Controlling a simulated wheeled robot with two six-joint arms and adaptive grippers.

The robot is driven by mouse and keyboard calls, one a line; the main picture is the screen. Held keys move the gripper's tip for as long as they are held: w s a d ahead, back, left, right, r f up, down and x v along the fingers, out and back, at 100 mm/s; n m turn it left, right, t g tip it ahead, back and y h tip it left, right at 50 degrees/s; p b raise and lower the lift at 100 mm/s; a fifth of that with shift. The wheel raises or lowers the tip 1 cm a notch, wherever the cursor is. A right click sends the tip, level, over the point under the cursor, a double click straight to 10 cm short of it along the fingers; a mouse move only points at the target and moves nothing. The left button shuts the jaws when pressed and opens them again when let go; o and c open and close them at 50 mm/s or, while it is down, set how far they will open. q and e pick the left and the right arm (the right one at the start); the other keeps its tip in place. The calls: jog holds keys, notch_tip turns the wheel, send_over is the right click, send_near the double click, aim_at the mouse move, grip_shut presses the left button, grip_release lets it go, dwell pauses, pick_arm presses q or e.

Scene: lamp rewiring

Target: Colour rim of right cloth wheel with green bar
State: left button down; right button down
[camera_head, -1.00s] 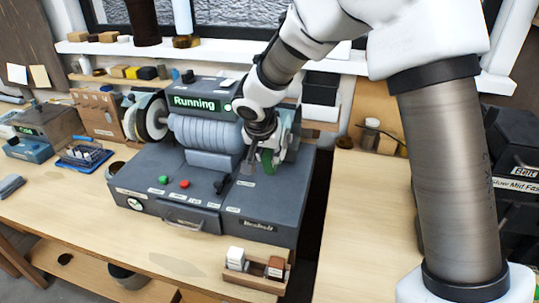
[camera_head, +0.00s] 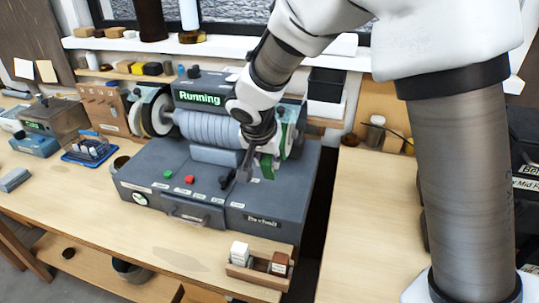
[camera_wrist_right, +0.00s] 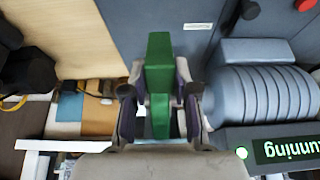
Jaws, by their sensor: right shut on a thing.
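The polishing machine (camera_head: 150,180) stands on the bench, its display reading "Running". My right gripper (camera_head: 256,163) is at the machine's right end, shut on the green bar (camera_head: 267,168). In the right wrist view the green bar (camera_wrist_right: 159,62) sits between the two fingers. The right cloth wheel (camera_head: 297,131) is mostly hidden behind my gripper and wrist. Green shows by its near side, but I cannot tell whether this is colour on the rim or whether the bar touches it. The left cloth wheel (camera_head: 155,112) shows pale with a dark face. My left gripper is not in view.
A small wooden holder (camera_head: 255,276) with a white and a brown block stands at the bench's front edge. Red and green buttons sit on the machine's front. A blue tray (camera_head: 88,152) lies at left. The bench right of the machine is largely clear.

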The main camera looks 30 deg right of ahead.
jog(key=shift+w+d+f, duration=0.1)
dwell(0.5)
jog(key=shift+a, duration=0.2)
jog(key=s+a+f+m+g+y+p, duration=0.4)
jog(key=s+a+m+p, duration=0.6)
jog(key=m, duration=0.8)
notch_tip(320, 180, down, 6)
jog(key=s+d+b, duration=0.1)
jog(key=b, duration=0.3)
jog(key=shift+f+t+b, duration=0.25)
jog(key=shift+t+b, duration=0.1)
jog(key=shift+t, duration=0.05)
jog(key=shift+s+d+r, duration=0.1)
